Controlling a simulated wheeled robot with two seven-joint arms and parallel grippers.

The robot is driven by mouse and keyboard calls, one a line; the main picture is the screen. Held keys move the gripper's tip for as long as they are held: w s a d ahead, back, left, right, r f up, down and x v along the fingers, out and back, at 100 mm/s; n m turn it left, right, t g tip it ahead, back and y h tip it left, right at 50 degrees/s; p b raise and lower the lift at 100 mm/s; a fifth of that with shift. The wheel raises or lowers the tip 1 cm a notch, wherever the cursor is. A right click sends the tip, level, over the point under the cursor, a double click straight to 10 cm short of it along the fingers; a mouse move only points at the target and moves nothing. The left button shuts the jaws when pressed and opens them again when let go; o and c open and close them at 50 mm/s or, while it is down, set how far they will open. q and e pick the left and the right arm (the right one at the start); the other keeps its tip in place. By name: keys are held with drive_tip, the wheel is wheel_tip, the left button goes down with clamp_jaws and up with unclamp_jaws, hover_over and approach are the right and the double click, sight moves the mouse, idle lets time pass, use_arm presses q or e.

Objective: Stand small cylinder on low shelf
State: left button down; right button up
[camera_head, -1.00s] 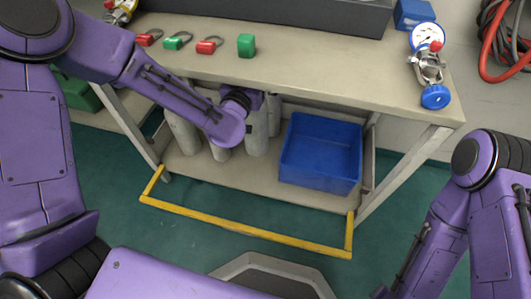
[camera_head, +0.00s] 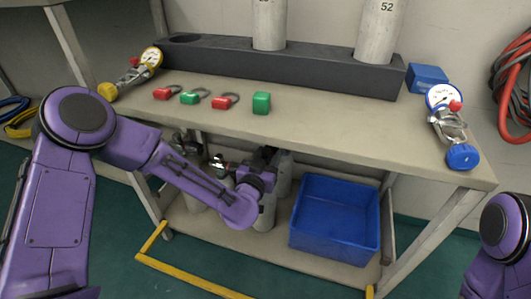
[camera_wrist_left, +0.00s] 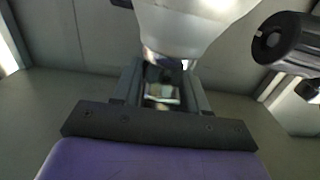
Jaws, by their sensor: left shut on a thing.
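Several small grey cylinders stand on the low shelf (camera_head: 230,232) under the bench, among them one at the left (camera_head: 193,198) and one at the right (camera_head: 284,178). My left arm reaches under the bench top. My left gripper (camera_head: 265,163) is low among the cylinders and partly hidden by my wrist. In the left wrist view the gripper (camera_wrist_left: 163,88) is shut at the neck of a pale cylinder (camera_wrist_left: 195,28), whose rounded shoulder fills the top. I cannot tell whether its base touches the shelf. My right gripper is out of view.
A blue bin (camera_head: 335,222) fills the right of the low shelf. A yellow rail (camera_head: 190,276) runs along its front. The bench top (camera_head: 330,128) above holds red and green tags, two gauged regulators and a dark rack (camera_head: 320,70) with two large cylinders.

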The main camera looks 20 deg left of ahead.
use_arm(q)
drive_tip(key=shift+w+f, duration=0.1)
drive_tip(key=shift+f, duration=0.4)
drive_tip(key=shift+r, duration=0.1)
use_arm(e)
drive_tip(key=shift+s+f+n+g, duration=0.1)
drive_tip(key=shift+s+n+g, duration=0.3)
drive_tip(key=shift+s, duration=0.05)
use_arm(q)
drive_tip(key=c, duration=0.9)
unclamp_jaws()
drive_tip(key=shift+f, duration=0.3)
drive_tip(key=shift+c, duration=0.2)
drive_tip(key=o, duration=0.4)
drive_tip(key=shift+c, duration=0.2)
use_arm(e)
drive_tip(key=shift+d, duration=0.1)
use_arm(q)
drive_tip(key=shift+r, duration=0.1)
